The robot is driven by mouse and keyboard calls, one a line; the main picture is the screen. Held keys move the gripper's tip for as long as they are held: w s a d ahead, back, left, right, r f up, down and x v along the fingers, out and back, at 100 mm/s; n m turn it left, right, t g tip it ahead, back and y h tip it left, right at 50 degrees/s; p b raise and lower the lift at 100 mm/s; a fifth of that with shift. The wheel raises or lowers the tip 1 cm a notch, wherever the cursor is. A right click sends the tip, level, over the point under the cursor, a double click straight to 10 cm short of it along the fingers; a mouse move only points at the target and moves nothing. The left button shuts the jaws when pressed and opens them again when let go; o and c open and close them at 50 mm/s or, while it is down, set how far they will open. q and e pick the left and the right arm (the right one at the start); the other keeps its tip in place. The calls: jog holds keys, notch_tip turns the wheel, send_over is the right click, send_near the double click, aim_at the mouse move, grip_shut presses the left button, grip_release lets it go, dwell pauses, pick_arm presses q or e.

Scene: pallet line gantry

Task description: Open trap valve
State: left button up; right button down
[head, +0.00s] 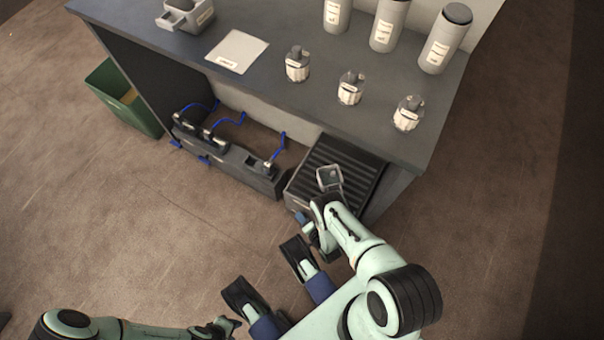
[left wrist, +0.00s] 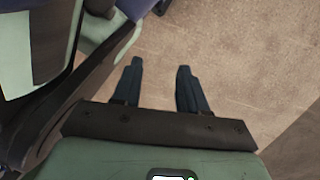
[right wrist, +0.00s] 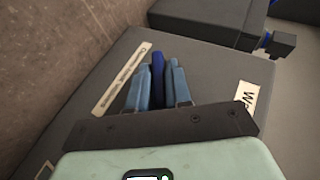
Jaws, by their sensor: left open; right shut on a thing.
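The trap valve handle, a dark blue lever (right wrist: 157,68), stands between my right gripper's fingers (right wrist: 158,84) in the right wrist view. The fingers are closed on it. It sits against a dark grey housing (right wrist: 100,72) with pale labels on both sides. In the head view my right gripper (head: 303,219) is low at the near front of a ribbed dark unit (head: 341,157) under the bench; my arm hides much of the valve. My left gripper (left wrist: 161,82) is open and empty above bare floor, well left of the unit.
The bench (head: 265,95) carries several jars and canisters and a white sheet (head: 237,51). A black manifold (head: 240,168) with blue hoses lies beneath, left of the ribbed unit. A green bin (head: 124,98) stands at far left. Floor is clear in front.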

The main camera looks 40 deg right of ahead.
jog(key=shift+f+t, duration=0.1)
jog(key=shift+t, duration=0.7)
pick_arm(q)
jog(key=shift+s+a+f, duration=0.1)
jog(key=shift+s+f, duration=0.15)
jog(key=shift+s, duration=0.4)
pick_arm(e)
jog(key=shift+m+t, duration=0.3)
jog(key=shift+y, duration=0.3)
jog(key=shift+w, duration=0.1)
jog(key=c, duration=1.1)
grip_release()
